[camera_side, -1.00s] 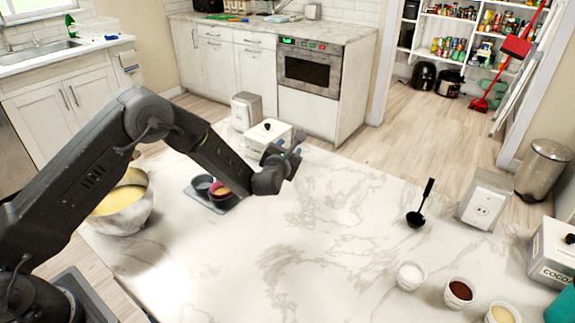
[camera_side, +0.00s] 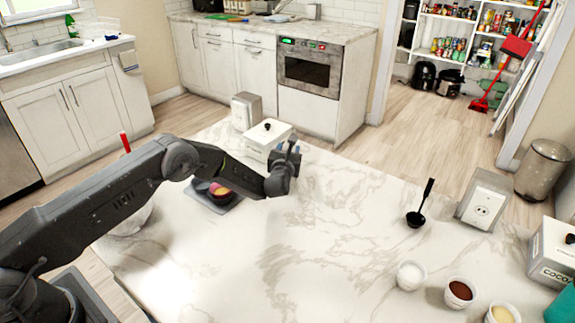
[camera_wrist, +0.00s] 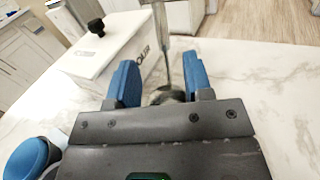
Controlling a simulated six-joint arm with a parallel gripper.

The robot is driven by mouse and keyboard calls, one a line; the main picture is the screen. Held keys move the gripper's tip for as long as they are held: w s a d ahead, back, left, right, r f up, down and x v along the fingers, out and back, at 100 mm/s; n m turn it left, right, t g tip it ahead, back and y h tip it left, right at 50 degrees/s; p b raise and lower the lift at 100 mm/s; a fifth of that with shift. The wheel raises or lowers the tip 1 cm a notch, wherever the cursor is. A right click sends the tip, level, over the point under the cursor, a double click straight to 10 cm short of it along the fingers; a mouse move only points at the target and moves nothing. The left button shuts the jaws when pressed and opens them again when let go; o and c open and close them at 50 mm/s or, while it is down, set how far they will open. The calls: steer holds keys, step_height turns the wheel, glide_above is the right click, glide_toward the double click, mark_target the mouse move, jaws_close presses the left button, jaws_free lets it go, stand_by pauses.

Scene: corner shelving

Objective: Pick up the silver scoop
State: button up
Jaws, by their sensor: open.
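The silver scoop (camera_wrist: 165,97) shows in the wrist view, with its rounded bowl low and a thin handle rising from it. My gripper (camera_wrist: 160,78) is open, with one blue finger on each side of the scoop. I cannot tell whether either finger touches it. In the side view, my gripper (camera_side: 290,158) is low over the back of the marble counter, just right of a white box, and it hides most of the scoop.
The white lidded box (camera_side: 262,146) stands close left of my gripper; it also shows in the wrist view (camera_wrist: 105,55). A black scoop (camera_side: 416,218) and small bowls (camera_side: 411,275) are at the right. The counter's middle is clear.

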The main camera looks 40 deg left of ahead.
steer(key=shift+f+x, duration=0.15)
steer(key=shift+x, duration=0.75)
steer(key=shift+f+x, duration=0.15)
steer(key=shift+x, duration=1.65)
steer(key=shift+d+r, duration=0.1)
steer(key=shift+d, duration=0.05)
jaws_close()
